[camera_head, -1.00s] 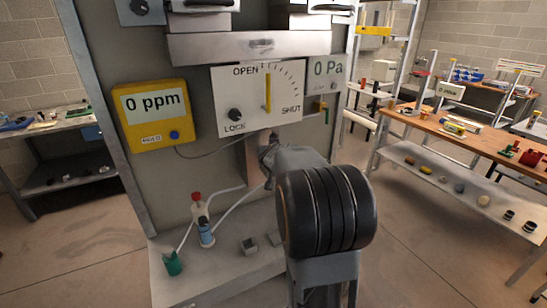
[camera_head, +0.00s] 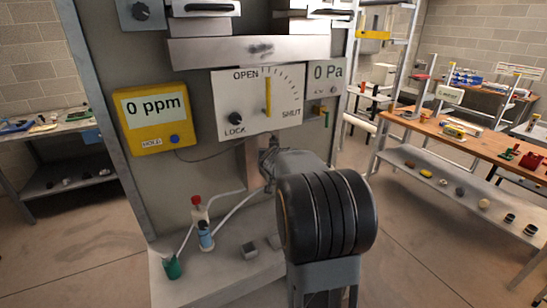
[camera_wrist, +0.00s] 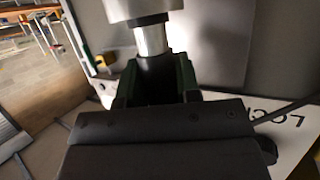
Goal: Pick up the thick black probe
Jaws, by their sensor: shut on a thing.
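In the wrist view, the thick black probe (camera_wrist: 157,76) shows as a dark round shaft between the green fingers of my gripper (camera_wrist: 156,84). The gripper is shut on it. A shiny metal section (camera_wrist: 152,40) lies just beyond the shaft, under a wide pale metal cylinder (camera_wrist: 142,8). I cannot tell whether shaft and metal section are one piece. In the head view, my arm hides the probe and most of the gripper, in front of the grey panel just below the OPEN/SHUT plate (camera_head: 284,108). A thin grey cable runs from the yellow 0 ppm meter (camera_head: 150,118) towards the gripper.
Below stands a grey ledge (camera_head: 190,285) with a green cup (camera_head: 172,267), a red-capped bottle (camera_head: 205,234) and small grey blocks (camera_head: 249,250). Pale hoses rise from there towards my wrist. A 0 Pa gauge (camera_head: 327,82) is at the right. A wooden workbench (camera_head: 470,141) stands further right.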

